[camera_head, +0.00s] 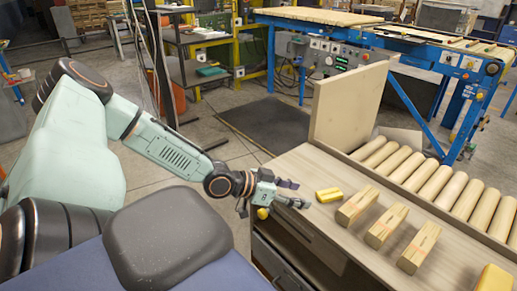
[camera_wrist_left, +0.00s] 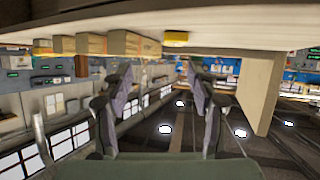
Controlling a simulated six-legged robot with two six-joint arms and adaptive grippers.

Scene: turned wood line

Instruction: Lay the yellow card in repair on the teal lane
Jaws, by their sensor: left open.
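A small yellow block-like piece (camera_head: 328,195) lies on the wooden bench top, just right of my left gripper's fingertips. It also shows in the left wrist view (camera_wrist_left: 176,38), against the bench surface, which appears upside down there. I cannot tell whether it is the yellow card. My left gripper (camera_head: 293,194) is at the bench's left edge, its fingers apart with nothing between them; the left wrist view shows the two fingers (camera_wrist_left: 158,76) spread. I cannot make out a teal lane or a repair area. My right gripper is not in view.
Several wooden blocks with reddish marks (camera_head: 386,227) stand in a row on the bench right of the yellow piece. A tall wooden panel (camera_head: 347,105) rises at the bench's back, beside a row of rollers (camera_head: 420,178). Another yellow object (camera_head: 493,279) is at bottom right.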

